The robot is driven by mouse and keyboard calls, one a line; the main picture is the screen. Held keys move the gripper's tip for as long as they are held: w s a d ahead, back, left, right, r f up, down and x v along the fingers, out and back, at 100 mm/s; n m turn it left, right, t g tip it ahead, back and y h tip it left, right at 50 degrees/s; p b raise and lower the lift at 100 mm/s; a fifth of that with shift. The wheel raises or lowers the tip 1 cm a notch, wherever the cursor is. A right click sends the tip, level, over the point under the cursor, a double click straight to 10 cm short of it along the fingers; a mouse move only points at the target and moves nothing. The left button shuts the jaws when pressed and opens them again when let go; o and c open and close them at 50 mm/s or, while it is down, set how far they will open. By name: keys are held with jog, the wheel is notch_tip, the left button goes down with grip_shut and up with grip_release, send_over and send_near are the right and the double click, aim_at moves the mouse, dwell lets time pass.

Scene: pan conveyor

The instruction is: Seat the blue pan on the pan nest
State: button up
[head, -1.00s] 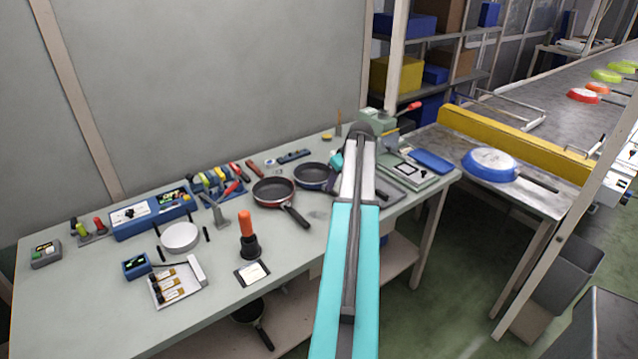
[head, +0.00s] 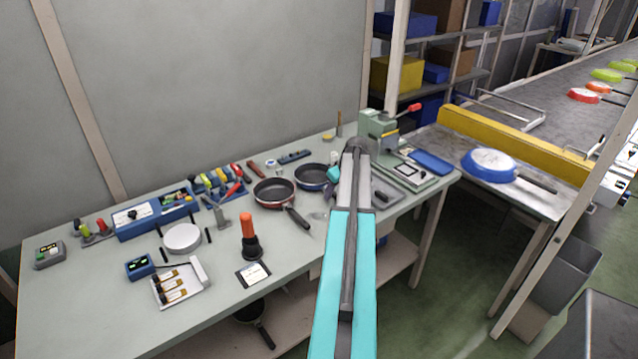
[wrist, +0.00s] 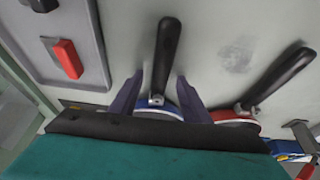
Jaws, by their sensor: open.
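A blue-rimmed pan (head: 311,177) with a dark inside sits on the bench, right of a red-rimmed pan. My arm hides its handle in the head view. In the wrist view its black handle (wrist: 165,55) points up the picture, and part of its blue rim (wrist: 166,109) shows. My gripper (wrist: 160,92) is open, with one finger on each side of the handle's root. I cannot tell whether they touch it. A pale round disc with dark posts around it, apparently the pan nest (head: 183,238), is empty at the bench's left.
The red-rimmed pan (head: 273,193) is close to the blue one. An orange-handled tool (head: 248,235) stands upright between the pans and the nest. A green press (head: 378,130) is at the bench's right end. Another blue pan (head: 488,163) lies upside down by the conveyor.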

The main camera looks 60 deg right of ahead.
dwell(0.6)
grip_shut()
